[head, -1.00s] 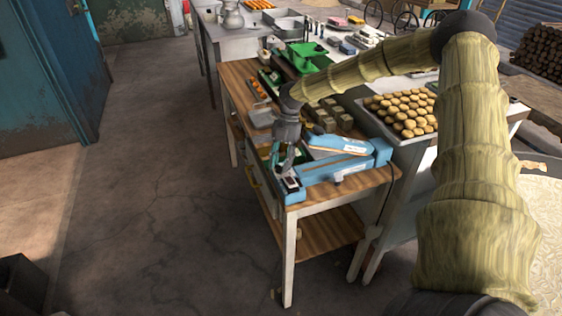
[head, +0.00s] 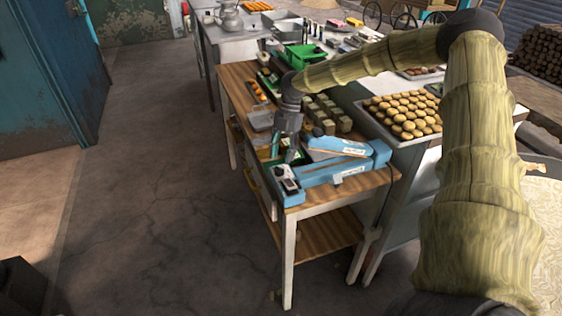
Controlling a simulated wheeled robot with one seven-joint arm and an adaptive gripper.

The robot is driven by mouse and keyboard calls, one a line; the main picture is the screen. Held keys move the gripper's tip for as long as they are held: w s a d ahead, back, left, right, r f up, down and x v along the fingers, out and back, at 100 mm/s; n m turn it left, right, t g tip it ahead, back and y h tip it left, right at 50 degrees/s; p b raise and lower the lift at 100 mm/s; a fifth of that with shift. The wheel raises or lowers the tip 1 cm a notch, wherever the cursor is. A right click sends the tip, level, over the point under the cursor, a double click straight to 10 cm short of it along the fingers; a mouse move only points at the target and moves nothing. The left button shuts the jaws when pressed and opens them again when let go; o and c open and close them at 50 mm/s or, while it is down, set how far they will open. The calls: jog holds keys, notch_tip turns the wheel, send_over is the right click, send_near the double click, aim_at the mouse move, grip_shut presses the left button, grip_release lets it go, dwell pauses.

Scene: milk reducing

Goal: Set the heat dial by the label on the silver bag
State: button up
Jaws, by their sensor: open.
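A blue heat sealer (head: 336,175) lies across the near end of the wooden-topped table. Its control end, with a dark panel (head: 287,180), is at the left; a heat dial is too small to make out there. My gripper (head: 288,158) points down just behind and above this panel, apart from it as far as I can see. Its fingers are small in view and hold nothing visible. I cannot pick out the silver bag with certainty; no label can be read.
Small wrapped blocks (head: 325,112) stand behind the sealer. A tray of round baked goods (head: 403,115) is at the right. A green crate (head: 302,56) stands farther back. Open floor (head: 165,200) lies left of the table.

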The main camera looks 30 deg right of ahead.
jog(key=v, duration=0.8)
dwell(0.4)
